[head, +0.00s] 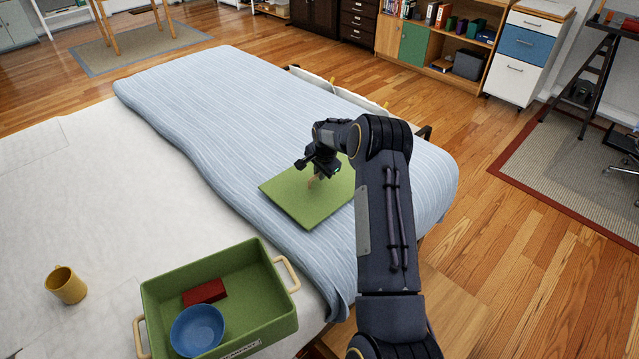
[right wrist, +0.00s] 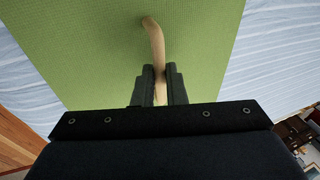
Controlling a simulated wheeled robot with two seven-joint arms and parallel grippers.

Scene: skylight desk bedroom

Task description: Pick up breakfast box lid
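The breakfast box lid is a flat green panel (head: 295,203) over the blue striped blanket. It has a pale wooden handle (head: 313,181). My right gripper (head: 318,172) is over the lid at the handle. In the right wrist view the lid (right wrist: 85,45) fills the upper middle, and the curved handle (right wrist: 155,40) runs between my right gripper's fingers (right wrist: 160,85), which are closed against both its sides. My right arm hides the lid's right part. I cannot tell whether the lid is raised off the blanket. My left gripper is not in view.
The open green breakfast box (head: 267,262) with pale handles stands on the white sheet, holding a blue bowl (head: 198,328) and a dark red block (head: 205,291). A yellow mug (head: 66,285) stands to the left. The blanket (head: 200,95) beyond the lid is clear.

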